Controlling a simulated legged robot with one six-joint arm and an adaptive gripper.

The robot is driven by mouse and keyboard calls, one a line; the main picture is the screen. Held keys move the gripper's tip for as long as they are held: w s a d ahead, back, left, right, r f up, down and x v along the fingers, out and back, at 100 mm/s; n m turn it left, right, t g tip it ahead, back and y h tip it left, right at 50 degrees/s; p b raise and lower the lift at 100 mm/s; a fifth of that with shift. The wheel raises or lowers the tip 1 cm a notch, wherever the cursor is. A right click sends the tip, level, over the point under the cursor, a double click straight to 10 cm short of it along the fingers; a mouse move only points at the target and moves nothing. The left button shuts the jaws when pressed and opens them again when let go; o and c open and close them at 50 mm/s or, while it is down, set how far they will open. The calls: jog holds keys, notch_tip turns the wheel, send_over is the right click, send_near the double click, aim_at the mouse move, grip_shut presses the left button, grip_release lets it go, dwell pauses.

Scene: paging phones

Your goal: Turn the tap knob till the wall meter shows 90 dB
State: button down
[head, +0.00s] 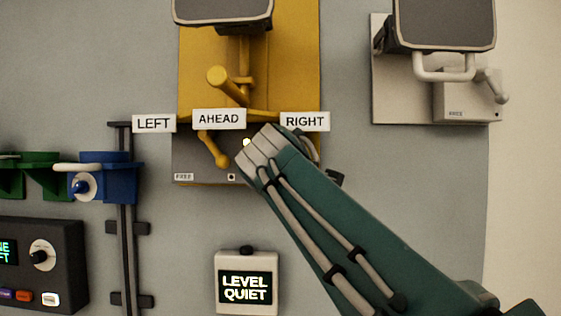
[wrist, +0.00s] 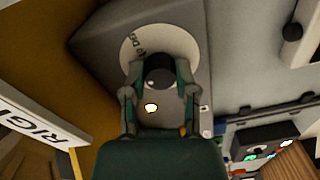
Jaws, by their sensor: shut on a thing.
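The tap knob (wrist: 159,77) is a dark round knob on a pale dial plate (wrist: 185,42) with partly readable markings. It sits on the side of a grey box. My gripper (wrist: 160,70) has a finger on each side of the knob and is shut on it in the wrist view. In the head view my green arm reaches up to the grey box (head: 205,172) under the yellow phone, and it hides the knob. The wall meter (head: 247,285) is a small white box below; its screen reads "LEVEL QUIET", with no number.
Signs LEFT (head: 154,124), AHEAD (head: 218,119) and RIGHT (head: 305,121) hang close around my gripper. A yellow handle (head: 213,150) is just left of it. A white phone (head: 445,65) is at upper right. A dark control panel (head: 40,262) is at lower left.

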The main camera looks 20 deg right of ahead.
jog(key=shift+w+f, duration=0.1)
jog(key=shift+f, duration=0.05)
jog(key=shift+c, duration=1.9)
grip_release()
jog(key=shift+a, duration=0.15)
jog(key=v, duration=1.2)
jog(key=shift+a, duration=0.1)
